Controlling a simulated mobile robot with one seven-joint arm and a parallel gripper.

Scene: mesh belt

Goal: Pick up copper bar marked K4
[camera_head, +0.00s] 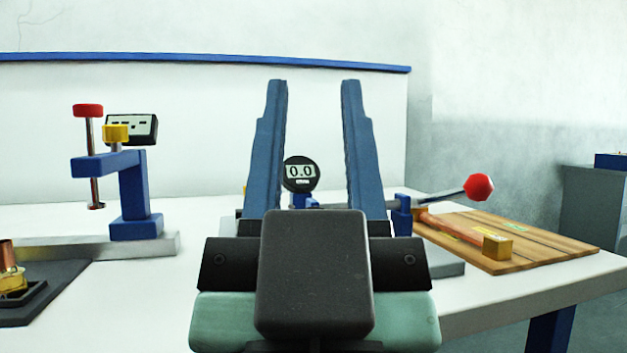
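My gripper (314,85) is open in the middle of the head view, its two blue fingers pointing up and away with nothing held between them. A copper-coloured bar (455,230) lies on the wooden board (555,243) to the right of my gripper, with a brass block (497,246) at its near end. I cannot read a K4 mark on it, and its far end is partly hidden behind the lever device. Small yellow and green labels are on the board, too small to read.
A lever device with a red knob (479,187) stands at the board's left edge. A blue press (133,195) stands left. A copper cylinder (6,254) on a brass base sits on a dark mat (60,283).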

